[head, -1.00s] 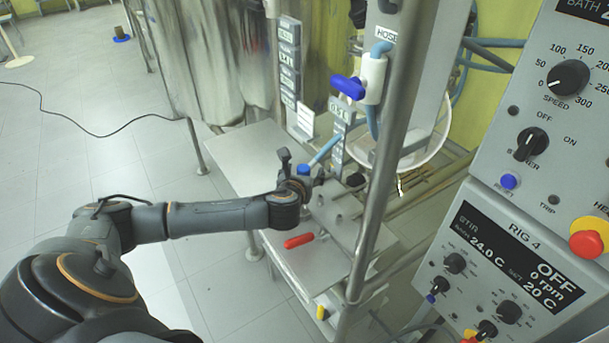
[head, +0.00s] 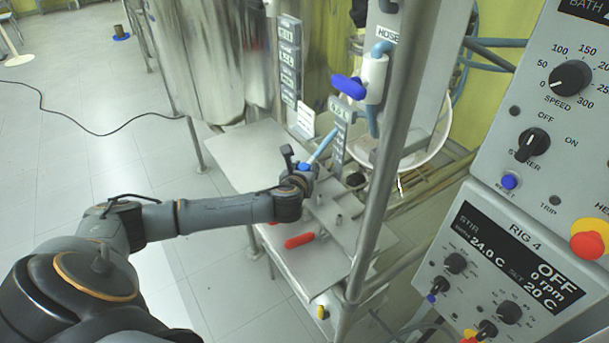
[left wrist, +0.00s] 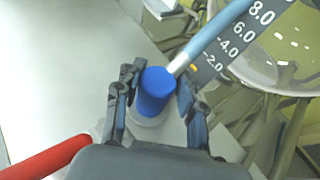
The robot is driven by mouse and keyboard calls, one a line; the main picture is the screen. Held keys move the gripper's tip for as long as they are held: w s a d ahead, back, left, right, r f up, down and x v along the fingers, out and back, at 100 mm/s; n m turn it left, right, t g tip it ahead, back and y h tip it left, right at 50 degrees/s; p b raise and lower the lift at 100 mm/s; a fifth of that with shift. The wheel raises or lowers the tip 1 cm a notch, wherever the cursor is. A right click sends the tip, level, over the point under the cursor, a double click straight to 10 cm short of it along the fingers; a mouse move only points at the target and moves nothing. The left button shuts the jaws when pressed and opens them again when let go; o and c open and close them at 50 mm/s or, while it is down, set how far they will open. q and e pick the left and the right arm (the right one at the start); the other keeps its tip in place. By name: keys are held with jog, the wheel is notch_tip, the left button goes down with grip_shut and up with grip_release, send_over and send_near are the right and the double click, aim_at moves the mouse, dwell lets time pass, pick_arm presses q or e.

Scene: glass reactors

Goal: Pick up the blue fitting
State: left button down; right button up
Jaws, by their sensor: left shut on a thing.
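The blue fitting (left wrist: 154,92) is a short blue cylinder. In the left wrist view it stands between the two dark fingers of my left gripper (left wrist: 156,100), which is shut on it. A pale round base shows just under it. In the head view my left gripper (head: 304,172) is over the metal bench, and a bit of the blue fitting (head: 305,167) shows at its tip. Most of the fitting is hidden there by the gripper. My right gripper is not in view.
A light blue hose (head: 322,146) runs beside the gripper toward a labelled strip. A red handle (head: 299,240) lies on the metal bench (head: 237,163). A steel post (head: 385,150) stands right of the gripper. Control panels (head: 500,265) fill the right side.

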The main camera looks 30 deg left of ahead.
aim_at(306, 166)
pick_arm(q)
jog(key=shift+d+r, duration=0.1)
jog(key=shift+r, duration=0.05)
jog(key=shift+w+r, duration=0.1)
jog(key=shift+r, duration=0.45)
notch_tip(306, 166, up, 2)
jog(key=shift+r, duration=0.2)
jog(key=s+d+r+p, duration=0.6)
jog(key=s+r+p, duration=0.4)
jog(key=shift+s+d+r, duration=0.2)
jog(key=shift+s+r, duration=0.05)
jog(key=shift+s, duration=0.15)
jog(key=shift+r, duration=0.1)
